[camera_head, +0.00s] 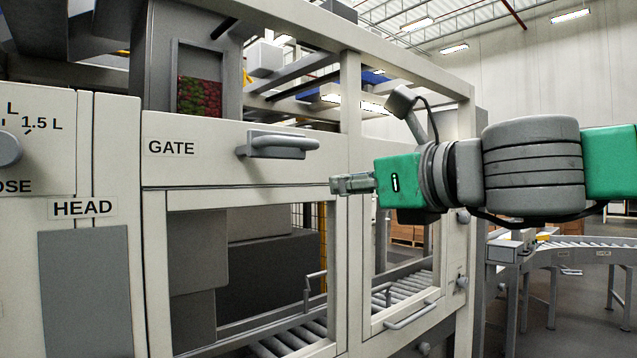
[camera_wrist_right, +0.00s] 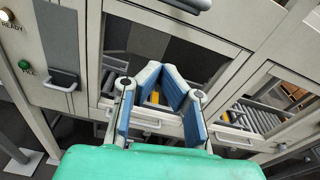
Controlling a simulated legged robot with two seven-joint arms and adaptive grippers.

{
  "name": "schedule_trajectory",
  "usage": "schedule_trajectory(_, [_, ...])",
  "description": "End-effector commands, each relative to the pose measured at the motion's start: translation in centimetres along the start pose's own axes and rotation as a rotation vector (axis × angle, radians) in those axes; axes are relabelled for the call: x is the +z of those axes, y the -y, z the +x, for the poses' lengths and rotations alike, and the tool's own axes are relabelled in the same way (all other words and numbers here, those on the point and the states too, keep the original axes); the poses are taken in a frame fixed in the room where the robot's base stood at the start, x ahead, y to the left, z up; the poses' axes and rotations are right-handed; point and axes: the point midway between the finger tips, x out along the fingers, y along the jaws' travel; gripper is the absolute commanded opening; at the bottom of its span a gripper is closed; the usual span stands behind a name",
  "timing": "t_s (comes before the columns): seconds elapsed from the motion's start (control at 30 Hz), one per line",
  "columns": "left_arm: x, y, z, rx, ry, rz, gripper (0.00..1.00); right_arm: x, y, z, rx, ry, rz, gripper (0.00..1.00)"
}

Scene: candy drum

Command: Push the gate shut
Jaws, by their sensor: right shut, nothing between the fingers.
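The label GATE marks a pale panel (camera_head: 205,160) across the machine front in the head view. A grey bar handle (camera_head: 278,146) on a bracket stands out from that panel. I cannot tell how far the gate is open. My right gripper (camera_head: 336,184) comes in from the right, to the right of the handle and a little lower, apart from it. Its fingers are shut and empty. In the wrist view the fingers (camera_wrist_right: 163,72) meet in front of the machine's windows, with a grey handle (camera_wrist_right: 190,4) at the top edge. My left gripper is out of view.
A window frame with a lower handle (camera_head: 410,314) is below my right arm. A HEAD panel (camera_head: 82,208) is at left. A roller conveyor (camera_head: 560,252) extends at right. The wrist view shows a green FILL button (camera_wrist_right: 23,64) and a lit READY lamp (camera_wrist_right: 6,15).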

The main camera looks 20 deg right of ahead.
Motion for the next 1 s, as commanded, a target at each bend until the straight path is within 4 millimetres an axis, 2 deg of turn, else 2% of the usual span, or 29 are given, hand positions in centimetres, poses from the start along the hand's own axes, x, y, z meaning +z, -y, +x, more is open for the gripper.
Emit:
schedule_trajectory(0.03, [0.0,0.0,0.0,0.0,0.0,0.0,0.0,1.6,0.2,-0.9,0.0,0.032,0.045,0.0])
schedule_trajectory(0.07, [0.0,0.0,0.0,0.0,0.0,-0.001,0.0,2.2,0.2,-1.3,0.002,0.044,0.066,0.0])
schedule_trajectory(0.2, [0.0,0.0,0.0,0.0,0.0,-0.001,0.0,3.7,0.3,-2.3,0.006,0.074,0.12,0.0])
schedule_trajectory(0.57, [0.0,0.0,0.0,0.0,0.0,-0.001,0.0,3.7,0.6,-2.5,0.005,0.077,0.126,0.0])
schedule_trajectory(0.77, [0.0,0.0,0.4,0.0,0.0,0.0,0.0,3.8,0.5,-0.6,0.004,0.074,0.122,0.0])
schedule_trajectory(1.0, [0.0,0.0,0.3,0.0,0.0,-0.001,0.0,4.2,0.1,4.7,0.005,0.069,0.12,0.0])
